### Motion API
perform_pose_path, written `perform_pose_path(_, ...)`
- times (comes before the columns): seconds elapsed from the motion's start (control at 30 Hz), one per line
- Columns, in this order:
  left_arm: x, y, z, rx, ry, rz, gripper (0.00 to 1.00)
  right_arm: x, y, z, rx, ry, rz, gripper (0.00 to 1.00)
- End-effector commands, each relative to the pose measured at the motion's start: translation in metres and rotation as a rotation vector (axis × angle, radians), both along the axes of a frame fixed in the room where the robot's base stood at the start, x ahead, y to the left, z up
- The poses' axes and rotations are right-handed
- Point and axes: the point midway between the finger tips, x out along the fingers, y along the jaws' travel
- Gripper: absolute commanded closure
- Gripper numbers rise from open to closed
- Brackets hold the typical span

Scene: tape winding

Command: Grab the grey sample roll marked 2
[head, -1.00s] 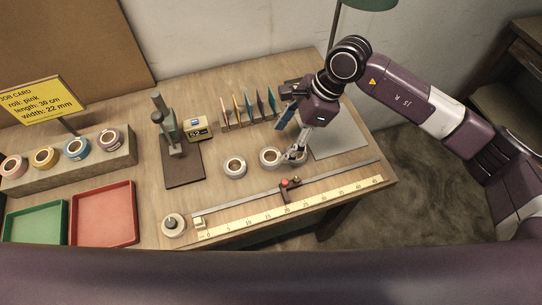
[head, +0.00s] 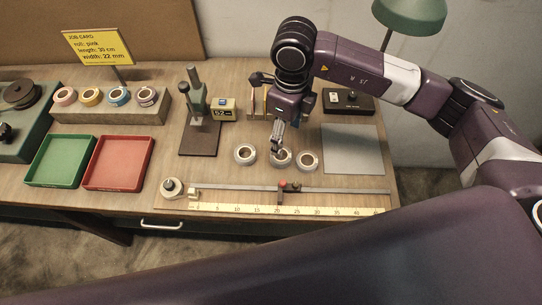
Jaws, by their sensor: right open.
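Three grey-white rolls lie flat in a row on the wooden table: a left one (head: 245,155), a middle one (head: 281,162) and a right one (head: 307,161). Their number marks are too small to read, so I cannot tell which is marked 2. My right gripper (head: 278,149) points down at the middle roll, its fingers open and covering the roll's back part. Whether the fingers touch it, I cannot tell. My left gripper is out of view.
A measuring rail with a yellow scale (head: 285,210) runs in front of the rolls. A grey plate (head: 352,150) lies to the right. A press stand (head: 196,115), a green tray (head: 60,183) and a red tray (head: 117,187) are to the left.

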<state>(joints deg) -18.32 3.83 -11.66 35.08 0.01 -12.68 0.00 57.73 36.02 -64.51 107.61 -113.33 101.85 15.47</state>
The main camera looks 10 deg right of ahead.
Motion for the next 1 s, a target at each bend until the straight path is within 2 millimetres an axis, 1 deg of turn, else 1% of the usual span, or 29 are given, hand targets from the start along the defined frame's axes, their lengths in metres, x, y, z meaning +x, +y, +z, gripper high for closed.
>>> perform_pose_path(0.13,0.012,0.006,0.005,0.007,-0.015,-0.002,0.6,-0.001,0.0,-0.012,-0.004,0.005,-0.01,0.37)
perform_pose_path(0.23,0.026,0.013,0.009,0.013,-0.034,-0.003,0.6,-0.002,0.0,-0.023,-0.003,0.006,-0.009,0.37)
perform_pose_path(0.3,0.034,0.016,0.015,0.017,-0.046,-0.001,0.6,-0.002,0.002,-0.029,-0.003,0.004,-0.008,0.37)
perform_pose_path(0.37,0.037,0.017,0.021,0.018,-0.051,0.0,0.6,-0.003,0.005,-0.036,-0.002,0.006,-0.007,0.37)
perform_pose_path(0.47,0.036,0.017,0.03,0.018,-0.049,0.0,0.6,-0.005,0.009,-0.051,-0.003,0.007,-0.007,0.37)
perform_pose_path(0.53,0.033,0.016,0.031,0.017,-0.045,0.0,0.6,-0.004,0.009,-0.063,-0.002,0.005,-0.009,0.37)
perform_pose_path(0.63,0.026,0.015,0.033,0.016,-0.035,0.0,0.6,-0.004,0.009,-0.073,-0.002,0.003,-0.007,0.37)
perform_pose_path(0.77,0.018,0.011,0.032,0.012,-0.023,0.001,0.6,-0.004,0.009,-0.078,-0.003,0.001,-0.005,0.37)
perform_pose_path(0.9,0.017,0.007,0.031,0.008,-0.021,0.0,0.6,-0.003,0.009,-0.078,-0.002,0.001,-0.005,0.37)
perform_pose_path(1.0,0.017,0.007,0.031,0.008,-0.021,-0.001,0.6,-0.003,0.009,-0.077,-0.002,0.001,-0.006,0.48)
